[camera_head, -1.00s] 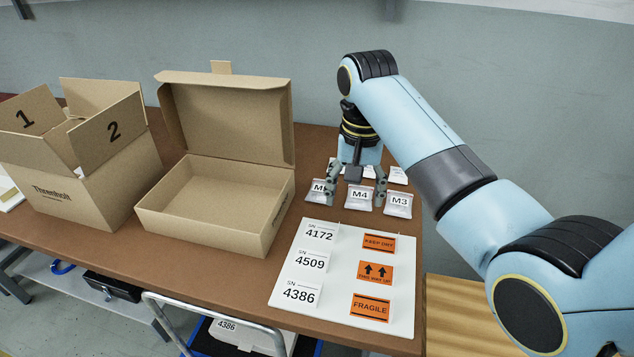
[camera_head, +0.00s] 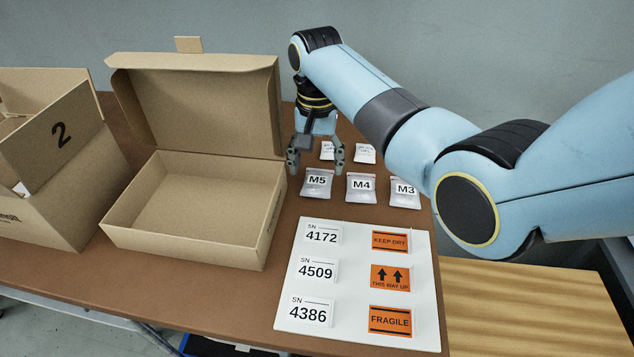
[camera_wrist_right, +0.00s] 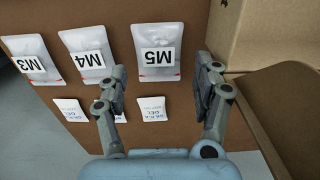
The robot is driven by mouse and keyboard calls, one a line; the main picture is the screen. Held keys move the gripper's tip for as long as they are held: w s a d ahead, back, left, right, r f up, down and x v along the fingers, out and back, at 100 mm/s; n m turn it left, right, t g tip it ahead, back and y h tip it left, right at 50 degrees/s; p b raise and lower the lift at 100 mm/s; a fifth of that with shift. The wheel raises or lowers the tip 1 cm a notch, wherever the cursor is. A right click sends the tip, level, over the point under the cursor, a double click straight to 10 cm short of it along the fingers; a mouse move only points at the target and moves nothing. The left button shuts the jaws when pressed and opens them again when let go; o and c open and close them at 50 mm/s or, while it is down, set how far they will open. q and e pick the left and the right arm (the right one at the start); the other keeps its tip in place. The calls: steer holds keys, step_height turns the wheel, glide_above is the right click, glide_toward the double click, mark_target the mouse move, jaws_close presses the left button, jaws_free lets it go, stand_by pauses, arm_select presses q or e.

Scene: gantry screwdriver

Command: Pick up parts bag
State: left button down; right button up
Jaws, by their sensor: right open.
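Three silvery parts bags lie in a row on the brown table: M5 (camera_head: 317,183), M4 (camera_head: 361,187) and M3 (camera_head: 404,193). In the right wrist view M5 (camera_wrist_right: 157,48) lies between and beyond the fingertips, with M4 (camera_wrist_right: 90,55) and M3 (camera_wrist_right: 35,60) to its left. My right gripper (camera_head: 316,160) is open and empty, with its fingers spread just behind and above the M5 bag. It also shows in the right wrist view (camera_wrist_right: 160,85).
An open shallow carton (camera_head: 190,210) stands just left of the bags. A taller box marked 2 (camera_head: 60,170) is farther left. A white label sheet (camera_head: 350,270) lies in front of the bags. Small white packets (camera_head: 365,153) lie behind them.

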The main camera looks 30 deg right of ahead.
mark_target(318, 179)
step_height(318, 179, down, 4)
steer(key=shift+d+f+b, duration=0.1)
steer(key=shift+d+b, duration=0.05)
steer(key=shift+b, duration=0.3)
steer(key=shift+f, duration=0.1)
steer(key=shift+c, duration=0.7)
steer(key=c, duration=0.8)
arm_select(q)
steer(key=shift+w+f, duration=0.5)
steer(key=shift+w, duration=0.05)
